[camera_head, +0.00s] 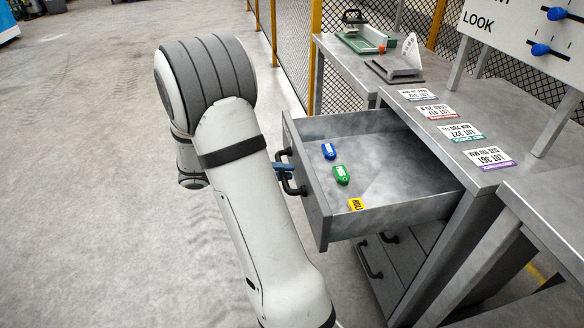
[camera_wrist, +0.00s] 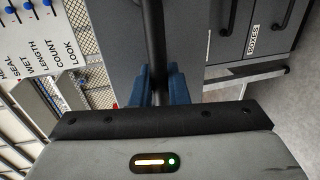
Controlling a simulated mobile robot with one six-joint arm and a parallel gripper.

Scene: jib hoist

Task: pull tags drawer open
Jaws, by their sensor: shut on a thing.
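The tags drawer (camera_head: 388,192) is a grey metal drawer pulled well out of the bench toward my arm. Inside lie a blue tag (camera_head: 328,151), a green tag (camera_head: 342,175) and a yellow tag (camera_head: 356,204). My gripper (camera_head: 284,171), with blue fingers, is at the black handle (camera_head: 291,178) on the drawer front. In the wrist view the blue fingers of my gripper (camera_wrist: 160,85) stand on both sides of the dark handle bar (camera_wrist: 154,40), shut on it. My arm hides part of the drawer front's left side.
Closed lower drawers (camera_head: 372,258) with black handles sit beneath. Several lot cards (camera_head: 462,133) lie on the bench top. A board with blue knobs (camera_head: 540,35) stands at the upper right. A mesh fence (camera_head: 283,45) runs behind. The floor at left (camera_head: 80,180) is clear.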

